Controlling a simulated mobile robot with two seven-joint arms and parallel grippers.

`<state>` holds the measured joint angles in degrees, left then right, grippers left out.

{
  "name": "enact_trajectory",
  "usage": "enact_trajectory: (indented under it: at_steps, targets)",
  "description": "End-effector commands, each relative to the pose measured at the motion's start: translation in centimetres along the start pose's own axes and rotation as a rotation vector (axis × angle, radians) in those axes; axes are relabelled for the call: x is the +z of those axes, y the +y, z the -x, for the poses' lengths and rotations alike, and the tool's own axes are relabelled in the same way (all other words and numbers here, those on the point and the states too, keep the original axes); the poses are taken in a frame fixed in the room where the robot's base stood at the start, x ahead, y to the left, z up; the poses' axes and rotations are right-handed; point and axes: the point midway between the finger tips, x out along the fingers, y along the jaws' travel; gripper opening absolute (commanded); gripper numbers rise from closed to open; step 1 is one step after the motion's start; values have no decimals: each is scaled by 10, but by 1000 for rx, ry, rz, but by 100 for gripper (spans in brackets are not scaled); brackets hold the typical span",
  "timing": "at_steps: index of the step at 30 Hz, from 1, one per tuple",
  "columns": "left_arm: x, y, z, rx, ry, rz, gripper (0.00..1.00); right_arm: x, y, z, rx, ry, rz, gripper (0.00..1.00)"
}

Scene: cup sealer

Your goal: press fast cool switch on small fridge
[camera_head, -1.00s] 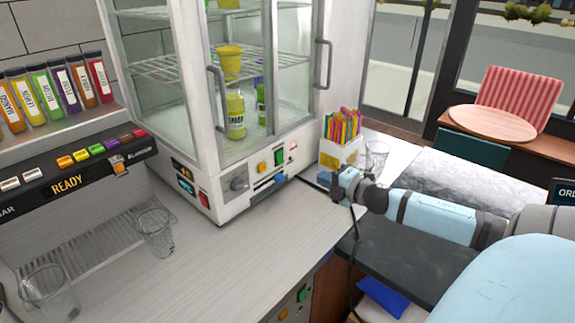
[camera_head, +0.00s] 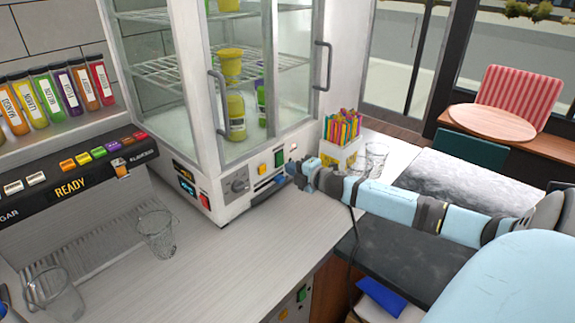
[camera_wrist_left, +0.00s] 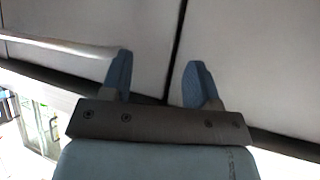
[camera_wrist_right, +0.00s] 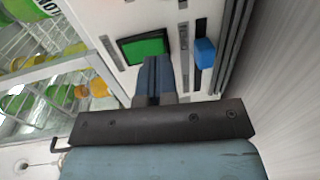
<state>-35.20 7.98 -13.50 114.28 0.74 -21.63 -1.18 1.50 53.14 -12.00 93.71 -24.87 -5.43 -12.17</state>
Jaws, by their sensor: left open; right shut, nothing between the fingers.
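The small fridge (camera_head: 240,188) is a white glass-door cabinet on the counter. Its lower front panel has a grey knob (camera_head: 237,185), a yellow button (camera_head: 262,169), a green switch (camera_head: 279,158) and a blue slider tab (camera_head: 280,180). Labels are too small to read. My right gripper (camera_head: 291,170) is shut and empty, its tips right at the panel's right end. In the right wrist view its fingers (camera_wrist_right: 152,75) overlap the lower edge of the green switch (camera_wrist_right: 145,47), with the blue tab (camera_wrist_right: 204,52) to the right; contact cannot be told. My left gripper (camera_wrist_left: 160,78) is open and empty.
A white holder of colored straws (camera_head: 342,145) and a clear glass (camera_head: 370,160) stand close behind my right arm. Another glass (camera_head: 157,232) stands on the counter at left. The counter (camera_head: 215,265) before the fridge is clear.

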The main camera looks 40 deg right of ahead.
Motion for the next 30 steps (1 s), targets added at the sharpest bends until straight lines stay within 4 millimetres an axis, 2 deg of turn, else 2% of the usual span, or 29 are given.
enact_trajectory:
  at_steps: [3, 9, 20, 26, 27, 30]
  targets:
    - [-4, 0, 2, 0, 0, 0, 55, 0, 2, -12, 1, 0, 0, 0]
    - [-4, 0, 3, -1, 0, 0, 55, 0, 0, -20, 0, 0, 0, 0]
    - [-3, 0, 2, -1, 0, 0, 55, 0, -1, -20, 1, 0, 0, 0]
    - [13, -1, -9, -1, 0, 0, 55, -1, -7, -25, 36, 1, -2, 0]
    - [10, -1, -6, -1, -2, 0, 55, 0, -1, -24, 37, 1, 0, 0]
    - [11, -1, -6, -1, -6, 0, 55, 0, 0, -24, 35, 1, 0, 0]
